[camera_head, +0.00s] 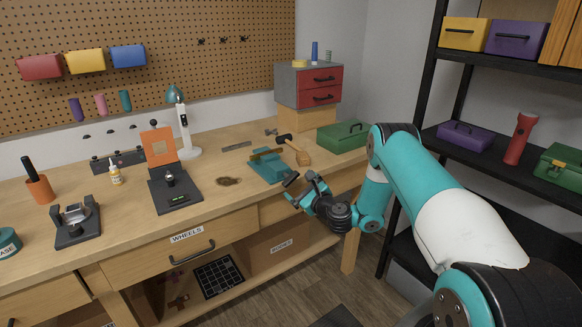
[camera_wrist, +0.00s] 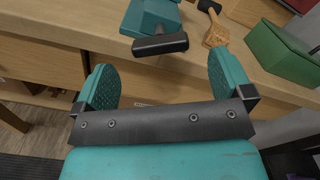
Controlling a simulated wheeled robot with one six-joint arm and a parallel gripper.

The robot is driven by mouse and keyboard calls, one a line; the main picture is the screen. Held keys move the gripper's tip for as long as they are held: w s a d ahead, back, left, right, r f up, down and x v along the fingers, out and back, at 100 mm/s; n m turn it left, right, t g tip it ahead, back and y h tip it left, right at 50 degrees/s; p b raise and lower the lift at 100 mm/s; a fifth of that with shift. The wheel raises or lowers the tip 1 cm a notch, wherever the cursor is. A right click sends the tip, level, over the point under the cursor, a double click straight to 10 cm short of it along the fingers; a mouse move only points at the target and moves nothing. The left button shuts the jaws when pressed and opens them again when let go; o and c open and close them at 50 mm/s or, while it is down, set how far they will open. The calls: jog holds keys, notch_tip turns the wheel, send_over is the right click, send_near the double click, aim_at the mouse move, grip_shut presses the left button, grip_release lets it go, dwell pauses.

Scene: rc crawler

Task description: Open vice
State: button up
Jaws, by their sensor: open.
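The teal vice (camera_head: 268,166) sits at the front edge of the workbench, right of its middle. Its dark handle bar (camera_head: 290,179) sticks out toward my gripper. In the wrist view the vice (camera_wrist: 150,14) is at the top, cut off by the frame, and the black handle (camera_wrist: 160,44) lies sideways below it. My gripper (camera_head: 303,188) is in front of the bench edge, close to the handle. In the wrist view my gripper (camera_wrist: 163,75) is open and empty. The handle shows between and just beyond its two teal fingertips, apparently touching neither.
A black stand with an orange panel (camera_head: 175,189) is to the left. The black shelf (camera_head: 425,115) stands at right. Floor in front is clear.

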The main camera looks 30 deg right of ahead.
aim_at(293, 180)
jog(key=shift+w+a+p, duration=0.15)
jog(key=shift+w+p, duration=0.4)
jog(key=shift+w, duration=2.4)
jog(key=shift+c, duration=0.2)
jog(key=c, duration=0.9)
